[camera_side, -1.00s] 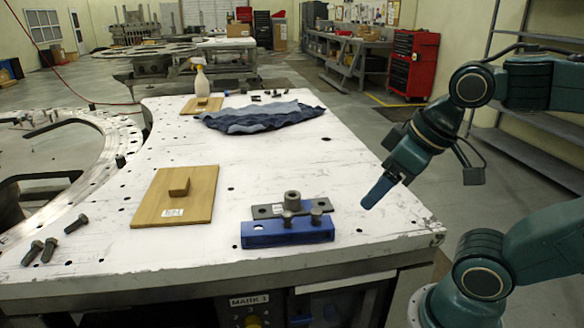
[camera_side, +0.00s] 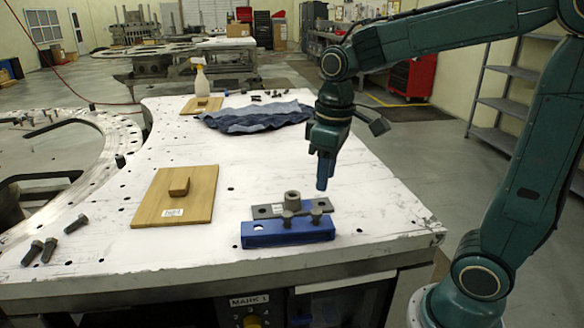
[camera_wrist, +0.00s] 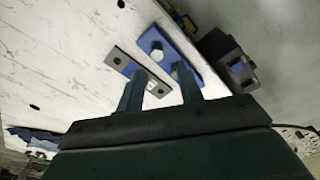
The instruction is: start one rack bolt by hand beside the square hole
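The blue rack (camera_side: 262,238) lies near the table's front edge, with a light opening in its top at the left end. Two dark rack bolts (camera_side: 317,215) stand at its middle and right. Just behind is a grey plate (camera_side: 268,210) with a raised round boss (camera_side: 292,197) and a dark hole near its left end. I cannot tell which hole is square. My gripper (camera_side: 323,188) points down, above and slightly right of the plate. In the wrist view, its two fingers (camera_wrist: 158,78) are apart with nothing visible between them, partly covering the rack (camera_wrist: 188,48) and plate (camera_wrist: 126,65).
A wooden board (camera_side: 152,207) with a small block lies left of the rack. Several loose bolts (camera_side: 50,249) lie at the table's left. A blue cloth (camera_side: 255,117) and spray bottle (camera_side: 200,82) are farther back. The table between cloth and plate is clear.

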